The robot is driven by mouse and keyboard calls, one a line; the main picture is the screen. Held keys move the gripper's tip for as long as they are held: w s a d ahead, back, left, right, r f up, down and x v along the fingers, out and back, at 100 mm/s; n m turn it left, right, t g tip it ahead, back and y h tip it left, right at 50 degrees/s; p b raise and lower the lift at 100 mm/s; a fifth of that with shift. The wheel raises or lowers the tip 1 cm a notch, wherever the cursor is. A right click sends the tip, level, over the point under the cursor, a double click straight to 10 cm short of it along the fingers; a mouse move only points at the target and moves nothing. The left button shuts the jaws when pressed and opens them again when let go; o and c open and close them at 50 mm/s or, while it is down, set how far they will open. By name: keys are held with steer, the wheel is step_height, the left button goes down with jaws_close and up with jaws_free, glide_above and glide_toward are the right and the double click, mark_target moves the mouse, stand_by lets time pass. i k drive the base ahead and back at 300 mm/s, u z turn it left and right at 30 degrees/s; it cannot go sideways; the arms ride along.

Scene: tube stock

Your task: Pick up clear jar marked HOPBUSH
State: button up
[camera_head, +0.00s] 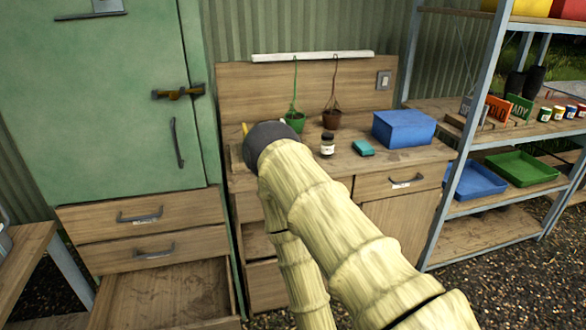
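A small jar (327,147) with a dark lid and a pale label stands upright on the wooden bench, right of my arm's end. Its label is too small to read, so I cannot tell whether it says HOPBUSH. No other jar shows clearly on the bench. My arm reaches up from the bottom of the view to the bench. The dark end of my arm, at my gripper (268,139), is over the bench's left part, apart from the jar. My gripper's fingers are hidden behind it, and so is the bench surface there.
A metal shelf rack (468,145) stands right. A green cabinet (95,120) stands left, above an open drawer (170,295).

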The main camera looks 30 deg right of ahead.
mark_target(327, 143)
steer(key=k, duration=0.65)
steer(key=u, duration=0.15)
steer(key=i, duration=1.55)
steer(key=z, duration=0.7)
